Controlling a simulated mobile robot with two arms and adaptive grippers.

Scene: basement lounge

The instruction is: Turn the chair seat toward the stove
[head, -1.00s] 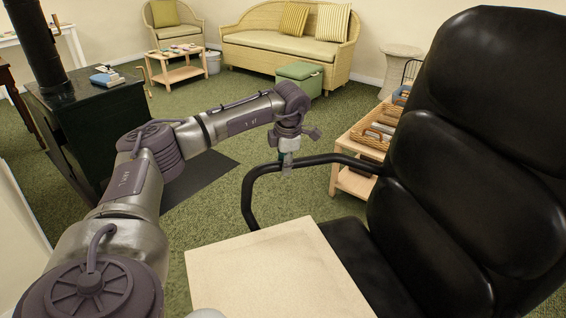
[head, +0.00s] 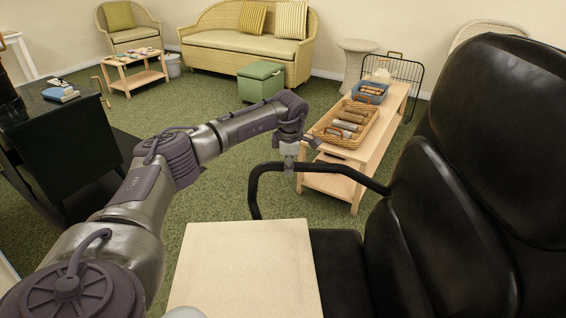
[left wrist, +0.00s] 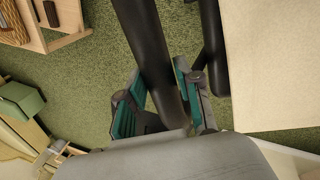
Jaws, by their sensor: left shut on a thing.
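The black padded chair (head: 400,245) fills the right of the head view, with its tall back at right and part of its seat (head: 338,270) low in the middle. My left gripper (head: 288,161) is shut on its black looped armrest (head: 335,171). In the left wrist view, the fingers (left wrist: 165,92) sit on both sides of the armrest bar (left wrist: 146,45). The dark stove (head: 62,135) stands at the left edge of the head view, partly cut off. The seat faces left in the picture, toward the stove's side. My right gripper is not in view.
A pale square top (head: 245,265) lies close beside the seat and hides part of it. A low wooden shelf table (head: 385,130) with a wicker basket (head: 345,124) stands behind the armrest. A green box stool (head: 261,82) and wicker sofa (head: 245,42) are farther back. Green carpet is open between.

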